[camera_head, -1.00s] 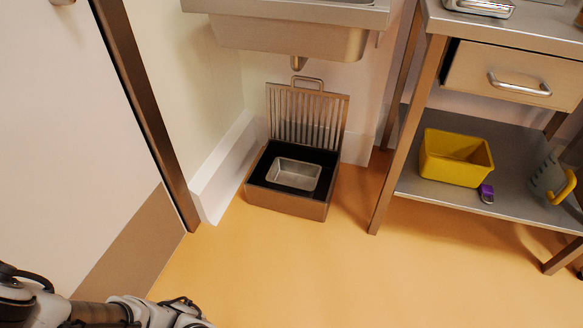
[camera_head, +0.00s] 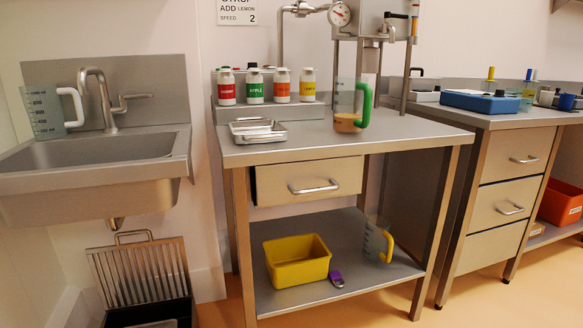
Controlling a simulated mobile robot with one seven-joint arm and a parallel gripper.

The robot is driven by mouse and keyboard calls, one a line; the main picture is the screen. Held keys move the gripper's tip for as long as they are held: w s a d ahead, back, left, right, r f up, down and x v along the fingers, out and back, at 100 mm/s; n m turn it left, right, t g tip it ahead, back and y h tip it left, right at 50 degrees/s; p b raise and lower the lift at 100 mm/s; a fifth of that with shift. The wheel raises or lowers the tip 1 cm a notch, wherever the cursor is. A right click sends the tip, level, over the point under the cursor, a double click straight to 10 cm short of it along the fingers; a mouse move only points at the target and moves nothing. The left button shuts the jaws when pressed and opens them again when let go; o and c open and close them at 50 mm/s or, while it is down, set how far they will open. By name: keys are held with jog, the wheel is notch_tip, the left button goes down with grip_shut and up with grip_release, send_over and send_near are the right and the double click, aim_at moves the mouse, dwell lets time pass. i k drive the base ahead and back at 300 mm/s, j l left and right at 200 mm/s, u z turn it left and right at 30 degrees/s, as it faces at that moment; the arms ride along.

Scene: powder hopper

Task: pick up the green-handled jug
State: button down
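The green-handled jug (camera_head: 346,103) stands upright on the steel table (camera_head: 290,151), near its back right, in front of the hopper machine. It is clear, with some orange-brown content at the bottom, and its green handle points right. My gripper is not in view, and none of my arm shows now.
A white-handled jug (camera_head: 46,112) stands at the sink (camera_head: 90,190). A yellow-handled jug (camera_head: 375,240) and a yellow bin (camera_head: 297,262) are on the lower shelf. Metal trays (camera_head: 257,131) and several labelled bottles (camera_head: 281,86) are left of the green-handled jug. Floor at lower right is clear.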

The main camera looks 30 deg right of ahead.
aim_at(352, 94)
jog(key=z, duration=1.1)
